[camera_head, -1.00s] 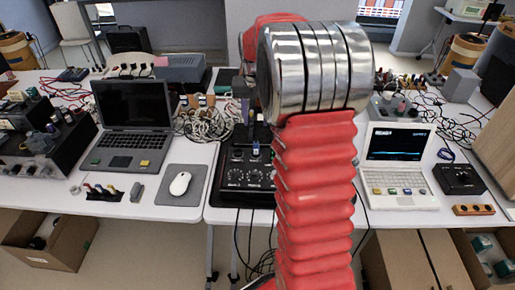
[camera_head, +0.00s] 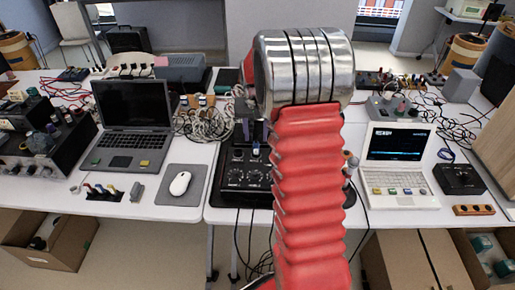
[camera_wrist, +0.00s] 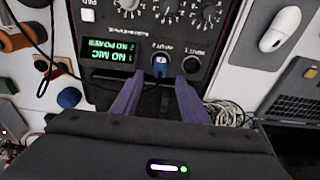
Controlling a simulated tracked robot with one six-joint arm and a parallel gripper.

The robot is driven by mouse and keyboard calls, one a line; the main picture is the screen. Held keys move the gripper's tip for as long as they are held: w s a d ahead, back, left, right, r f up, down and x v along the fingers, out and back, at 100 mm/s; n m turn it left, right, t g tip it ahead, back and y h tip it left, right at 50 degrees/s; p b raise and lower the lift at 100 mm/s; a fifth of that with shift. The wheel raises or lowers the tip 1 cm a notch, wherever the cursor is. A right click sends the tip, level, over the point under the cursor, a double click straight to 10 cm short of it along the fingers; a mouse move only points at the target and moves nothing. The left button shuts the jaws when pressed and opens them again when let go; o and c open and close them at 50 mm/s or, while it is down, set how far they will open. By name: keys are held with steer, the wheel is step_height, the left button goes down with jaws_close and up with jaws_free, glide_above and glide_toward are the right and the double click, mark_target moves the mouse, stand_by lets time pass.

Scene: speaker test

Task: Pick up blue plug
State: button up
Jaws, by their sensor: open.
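The blue plug (camera_wrist: 160,66) sits in the socket labelled INPUT 2 on the black mixer panel (camera_wrist: 205,48). In the head view the plug (camera_head: 256,149) is a small blue spot at the mixer's upper part, just left of my red arm. My gripper (camera_wrist: 158,82) is open in the wrist view, with its two purple fingers spread to the left and right of the plug's near side. Nothing is held between them. In the head view my arm hides most of the gripper and the right part of the mixer (camera_head: 228,185).
A green-lit display (camera_wrist: 108,52) reads NO MIC, NO POWER. An empty INPUT 1 socket (camera_wrist: 191,65) is right of the plug. A black cable (camera_wrist: 50,50) runs at left. A laptop (camera_head: 130,120), a mouse (camera_head: 180,183) and tangled cables (camera_head: 200,122) lie left of the mixer.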

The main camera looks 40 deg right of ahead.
mark_target(256, 142)
steer(key=shift+d+f, duration=0.1)
steer(key=shift+f, duration=2.3)
steer(key=shift+c, duration=0.2)
jaws_close()
